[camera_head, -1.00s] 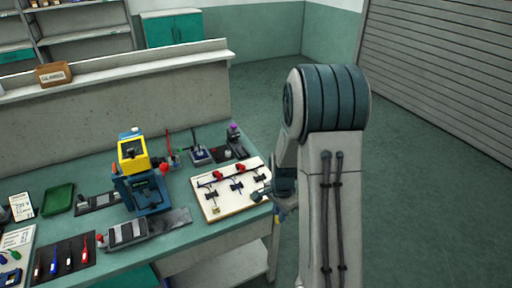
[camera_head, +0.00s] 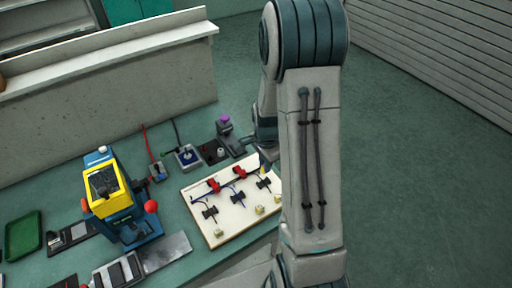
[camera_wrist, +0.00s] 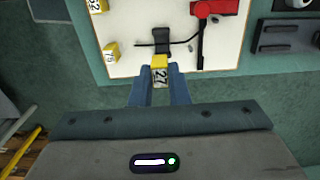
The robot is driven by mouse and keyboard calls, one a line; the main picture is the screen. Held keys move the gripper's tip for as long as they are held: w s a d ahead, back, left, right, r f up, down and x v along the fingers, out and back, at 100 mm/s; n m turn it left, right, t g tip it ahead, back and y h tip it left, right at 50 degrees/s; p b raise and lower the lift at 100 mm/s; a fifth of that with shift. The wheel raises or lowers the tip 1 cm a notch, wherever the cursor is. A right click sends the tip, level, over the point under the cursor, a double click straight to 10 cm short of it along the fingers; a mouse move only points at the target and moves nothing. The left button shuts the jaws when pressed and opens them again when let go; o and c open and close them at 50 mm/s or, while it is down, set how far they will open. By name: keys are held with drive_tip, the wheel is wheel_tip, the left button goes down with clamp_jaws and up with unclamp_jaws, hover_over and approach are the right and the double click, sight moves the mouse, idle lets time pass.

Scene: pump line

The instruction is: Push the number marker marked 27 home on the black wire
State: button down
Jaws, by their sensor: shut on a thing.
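A yellow number marker marked 27 (camera_wrist: 160,76) is between the blue fingers of my gripper (camera_wrist: 160,88), which is shut on it. In the wrist view the marker is at the board's near edge, just below a black clip (camera_wrist: 162,38). A thin black wire (camera_wrist: 145,44) shows at that clip. I cannot tell whether the marker is around the wire's end or only beside it. In the head view my gripper (camera_head: 265,163) is at the board's right corner, partly hidden by my arm.
The white board (camera_head: 208,226) carries black clips, red clips (camera_wrist: 203,8) and wires. Loose yellow markers, one marked 75 (camera_wrist: 111,53) and another (camera_wrist: 97,5), lie on it. A blue and yellow press (camera_head: 108,192) stands to its left. Small stations (camera_head: 187,157) stand behind the board.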

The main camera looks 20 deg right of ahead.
drive_tip(key=shift+w+f, duration=0.15)
drive_tip(key=shift+w, duration=0.1)
drive_tip(key=shift+s+a+f+b, duration=0.1)
drive_tip(key=shift+a+f+b, duration=0.05)
drive_tip(key=shift+f+b, duration=1.2)
drive_tip(key=shift+f, duration=0.6)
drive_tip(key=shift+f+b, duration=0.55)
drive_tip(key=shift+f, duration=0.05)
drive_tip(key=shift+f+b, duration=1)
drive_tip(key=shift+b, duration=0.3)
idle(0.7)
drive_tip(key=c, duration=1.1)
unclamp_jaws()
drive_tip(key=shift+c, duration=0.2)
drive_tip(key=shift+r, duration=0.1)
